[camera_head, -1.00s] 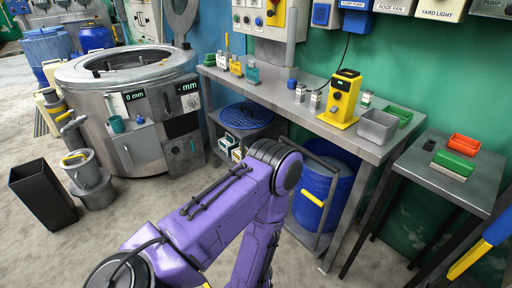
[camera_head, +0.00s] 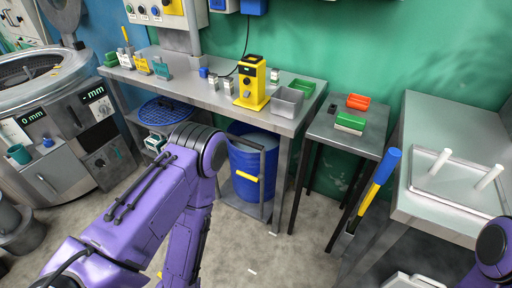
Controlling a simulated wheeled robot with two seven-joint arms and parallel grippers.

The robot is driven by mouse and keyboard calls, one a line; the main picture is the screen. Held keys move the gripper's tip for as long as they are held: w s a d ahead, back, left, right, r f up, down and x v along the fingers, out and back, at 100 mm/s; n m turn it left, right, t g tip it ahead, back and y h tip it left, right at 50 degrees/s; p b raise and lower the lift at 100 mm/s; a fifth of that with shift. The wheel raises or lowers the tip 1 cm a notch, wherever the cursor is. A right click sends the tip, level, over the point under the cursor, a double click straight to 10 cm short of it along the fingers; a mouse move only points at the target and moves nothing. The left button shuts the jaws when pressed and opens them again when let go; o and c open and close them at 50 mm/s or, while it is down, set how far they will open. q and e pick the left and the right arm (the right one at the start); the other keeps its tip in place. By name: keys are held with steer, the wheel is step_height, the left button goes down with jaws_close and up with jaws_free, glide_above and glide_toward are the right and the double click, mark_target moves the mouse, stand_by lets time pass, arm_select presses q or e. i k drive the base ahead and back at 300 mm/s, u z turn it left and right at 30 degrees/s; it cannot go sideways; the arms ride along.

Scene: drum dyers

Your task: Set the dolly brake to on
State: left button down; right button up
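A blue drum (camera_head: 245,160) stands under the steel bench, on what looks like a grey dolly with an upright metal frame (camera_head: 265,185). A short yellow bar (camera_head: 246,178) shows across the drum's front; I cannot tell whether it is the dolly brake. No brake setting can be read. My purple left arm rises from the lower left, bends at a dark joint left of the drum and goes down out of the picture. Part of my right arm shows at the right edge.
The steel bench (camera_head: 205,97) carries a yellow device (camera_head: 252,85) and a grey bin (camera_head: 286,102). A small dark table (camera_head: 350,137) stands to its right, then a pale worktop (camera_head: 425,205) with a blue-and-yellow pole (camera_head: 378,180) beside it. Floor in front of the drum is clear.

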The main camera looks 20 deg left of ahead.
mark_target(259, 178)
steer(key=k, duration=0.5)
steer(key=u, duration=1.3)
steer(key=i, duration=1.2)
steer(key=z, duration=1.9)
